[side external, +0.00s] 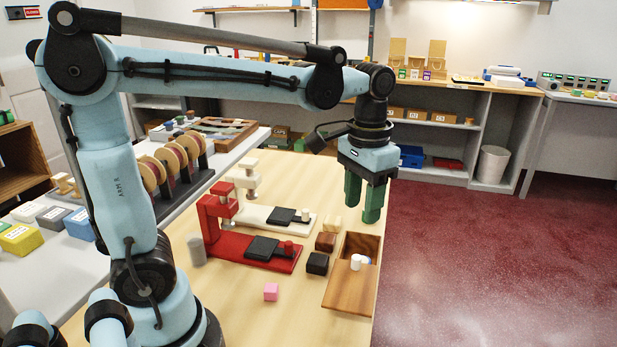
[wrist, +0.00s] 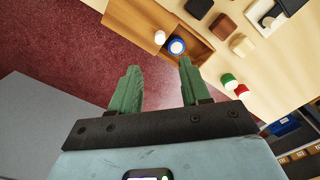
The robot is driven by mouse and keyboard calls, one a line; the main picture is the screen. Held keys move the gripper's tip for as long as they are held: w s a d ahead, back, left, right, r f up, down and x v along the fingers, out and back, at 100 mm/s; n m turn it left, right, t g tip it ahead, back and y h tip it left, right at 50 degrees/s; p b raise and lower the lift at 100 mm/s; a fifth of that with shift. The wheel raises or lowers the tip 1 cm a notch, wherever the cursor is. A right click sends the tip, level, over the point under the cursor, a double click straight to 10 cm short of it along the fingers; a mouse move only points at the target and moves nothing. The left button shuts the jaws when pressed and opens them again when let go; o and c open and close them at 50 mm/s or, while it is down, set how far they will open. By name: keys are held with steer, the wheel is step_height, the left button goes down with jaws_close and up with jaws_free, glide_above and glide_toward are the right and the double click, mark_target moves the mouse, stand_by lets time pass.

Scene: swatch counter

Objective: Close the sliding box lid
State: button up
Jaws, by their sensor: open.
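A wooden box (side external: 376,247) stands near the right edge of the table. Its sliding lid (side external: 348,291) covers the near part and carries a white knob (side external: 355,262); the far part is open. In the wrist view the lid (wrist: 133,22) and knob (wrist: 160,37) lie beside the opening. A round blue-and-white item (wrist: 177,46) shows in the opening. My gripper (side external: 362,211) hangs above the far end of the box, open and empty, apart from the knob. Its green fingers (wrist: 159,65) are spread in the wrist view.
Cream (side external: 332,224), brown (side external: 325,241) and black (side external: 317,263) blocks stand left of the box. Red (side external: 213,215) and white (side external: 243,180) stands are farther left. The wrist view also shows a green-topped item (wrist: 229,81) and a red-topped one (wrist: 242,91).

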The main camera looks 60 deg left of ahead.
mark_target(357, 257)
step_height(357, 257, down, 12)
steer(key=shift+r, duration=0.25)
stand_by(0.3)
jaws_close()
stand_by(0.4)
